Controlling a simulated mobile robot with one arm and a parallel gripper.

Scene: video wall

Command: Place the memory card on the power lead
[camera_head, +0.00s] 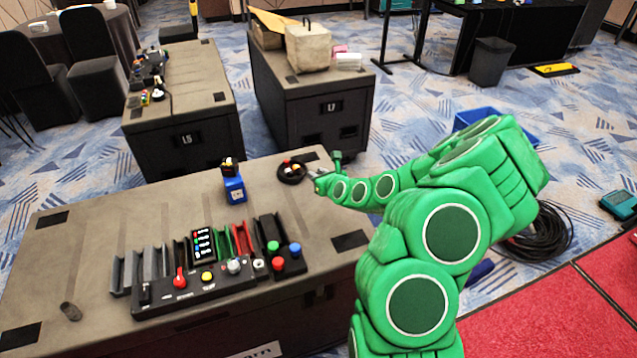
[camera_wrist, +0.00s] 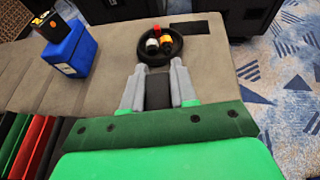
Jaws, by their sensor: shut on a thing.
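My gripper (camera_wrist: 158,88) is shut on a dark flat piece, which looks like the memory card (camera_wrist: 158,91); it lies between the two grey fingers. In the head view my gripper (camera_head: 316,178) is at the far right part of the grey case top, and the card cannot be made out there. The power lead looks like the black coil (camera_head: 281,177) just left of my gripper. In the wrist view the coil (camera_wrist: 143,58) lies just beyond the fingertips. Small red, white and yellow-black items sit inside it.
A blue box (camera_head: 235,190) with a black and yellow item on top stands left of the coil. A control panel (camera_head: 190,296) and several coloured slots fill the front of the case (camera_head: 85,235). Two other cases (camera_head: 205,85) (camera_head: 285,80) stand behind.

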